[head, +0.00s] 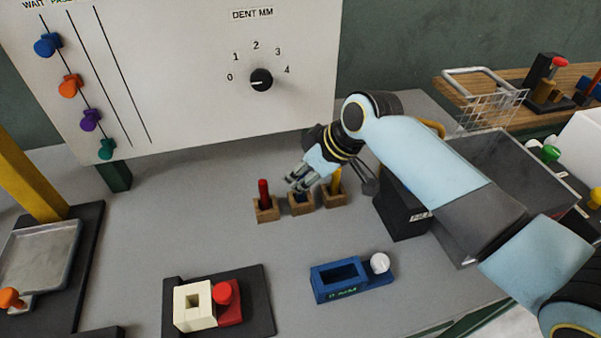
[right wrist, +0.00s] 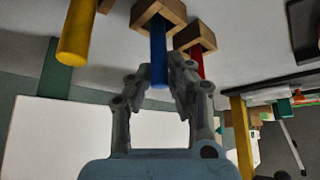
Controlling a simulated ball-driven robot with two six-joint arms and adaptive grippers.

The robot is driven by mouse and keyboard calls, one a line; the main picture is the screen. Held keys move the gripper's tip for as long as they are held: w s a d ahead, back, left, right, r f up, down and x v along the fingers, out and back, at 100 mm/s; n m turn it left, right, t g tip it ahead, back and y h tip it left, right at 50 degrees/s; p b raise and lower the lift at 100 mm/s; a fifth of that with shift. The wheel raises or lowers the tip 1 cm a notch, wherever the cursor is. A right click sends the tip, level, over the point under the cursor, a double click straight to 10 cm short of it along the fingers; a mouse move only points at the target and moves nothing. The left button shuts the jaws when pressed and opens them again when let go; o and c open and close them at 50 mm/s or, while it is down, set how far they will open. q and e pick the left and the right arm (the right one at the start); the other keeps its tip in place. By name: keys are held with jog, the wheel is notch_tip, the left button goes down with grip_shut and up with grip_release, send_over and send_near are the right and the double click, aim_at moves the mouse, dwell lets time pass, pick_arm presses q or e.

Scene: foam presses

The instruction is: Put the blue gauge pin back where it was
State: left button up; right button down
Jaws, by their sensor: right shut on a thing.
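The blue gauge pin (right wrist: 159,58) is between the fingers of my right gripper (right wrist: 163,75), which is shut on it. In the right wrist view the pin's far end meets a wooden block (right wrist: 161,10); how deep it sits there I cannot tell. In the head view my right gripper (head: 298,184) is right above the middle wooden block (head: 302,209), and it hides most of the pin. A red pin (head: 263,190) stands in the block to the left, a yellow pin (head: 336,181) in the block to the right. My left gripper is not in view.
A blue fixture (head: 335,294) with a white knob and a dark base (head: 255,289) with a cream block and red knob stand nearer. A black box (head: 402,212) and grey bin (head: 500,175) are to the right. The dial panel (head: 200,100) rises behind.

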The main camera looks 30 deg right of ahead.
jog(key=shift+f, duration=0.15)
jog(key=c, duration=1.3)
grip_release()
jog(key=shift+o, duration=0.2)
jog(key=v, duration=1.2)
